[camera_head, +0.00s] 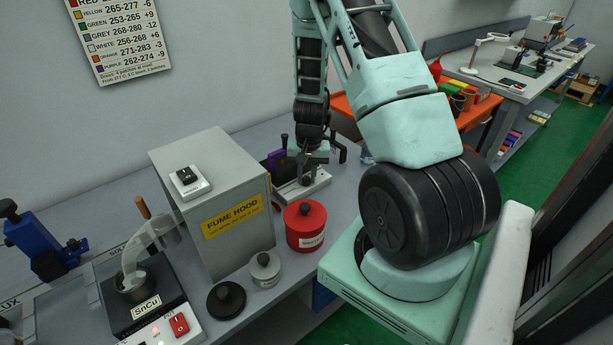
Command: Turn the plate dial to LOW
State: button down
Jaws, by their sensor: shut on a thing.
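My gripper (312,160) points down behind and to the right of the fume hood. It is small in the head view, and its fingers are shut on a small grey knob-like part (307,180). That part is on top of a low pale block (318,184) on the bench. I cannot read any dial marks or the word LOW there, and the gripper partly hides the part. I cannot tell for sure whether it is the plate dial.
The grey fume hood box (235,225) stands left of my gripper, and a red lidded pot (305,232) stands in front. A hot plate marked SnCu (147,305) is at left. A grey lidded pot (264,270) and a black lid (226,300) lie between.

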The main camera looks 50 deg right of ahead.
jog(key=shift+m, duration=0.9)
jog(key=shift+r, duration=0.1)
jog(key=c, duration=1.5)
grip_release()
notch_tip(320, 180, up, 17)
jog(key=b, duration=0.1)
jog(key=shift+s+d+r, duration=0.15)
jog(key=shift+s+d, duration=0.05)
jog(key=shift+s, duration=0.2)
